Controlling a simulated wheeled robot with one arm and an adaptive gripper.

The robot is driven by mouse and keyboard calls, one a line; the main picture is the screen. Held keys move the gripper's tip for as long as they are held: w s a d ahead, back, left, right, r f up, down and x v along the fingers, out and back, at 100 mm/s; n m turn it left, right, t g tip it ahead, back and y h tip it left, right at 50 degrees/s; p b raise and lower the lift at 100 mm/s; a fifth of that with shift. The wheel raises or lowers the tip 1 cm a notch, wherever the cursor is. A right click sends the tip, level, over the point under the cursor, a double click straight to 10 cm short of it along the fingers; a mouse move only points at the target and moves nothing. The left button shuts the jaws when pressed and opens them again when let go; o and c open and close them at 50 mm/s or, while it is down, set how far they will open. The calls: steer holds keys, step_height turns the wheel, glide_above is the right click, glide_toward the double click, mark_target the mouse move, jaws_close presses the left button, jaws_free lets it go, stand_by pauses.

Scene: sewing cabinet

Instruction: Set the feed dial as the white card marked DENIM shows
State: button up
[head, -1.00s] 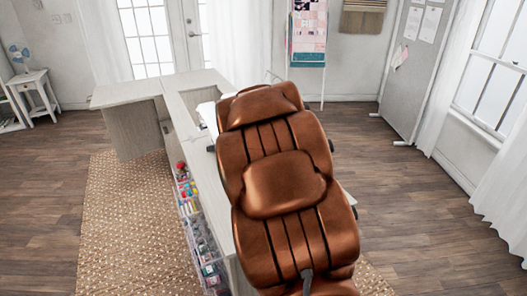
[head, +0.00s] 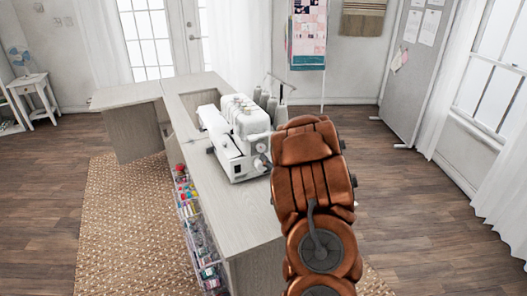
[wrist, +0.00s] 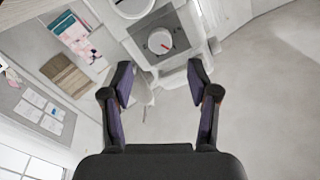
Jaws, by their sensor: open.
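The white sewing machine (head: 238,135) stands on the cabinet top in the head view, just left of my arm. In the wrist view, a round white dial (wrist: 160,41) with a red pointer mark sits on a square grey plate (wrist: 178,28). The pointer runs from the dial's middle toward lower right in that view. My gripper (wrist: 160,80) is open and empty, its two fingers apart, with the dial beyond and between them, not touched. In the head view my arm hides the gripper. I cannot make out a card reading DENIM in either view.
A second white round part (wrist: 133,6) is cut off at the wrist view's top edge. Thread cones (head: 271,103) stand behind the machine. The cabinet top (head: 235,205) is bare in front of it. A grey board (head: 408,75) with papers stands at the back right.

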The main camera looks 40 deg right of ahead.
mark_target(262, 149)
steer(key=p+x, duration=0.1)
steer(key=x, duration=0.6)
steer(key=shift+w, duration=0.15)
jaws_close()
stand_by(0.4)
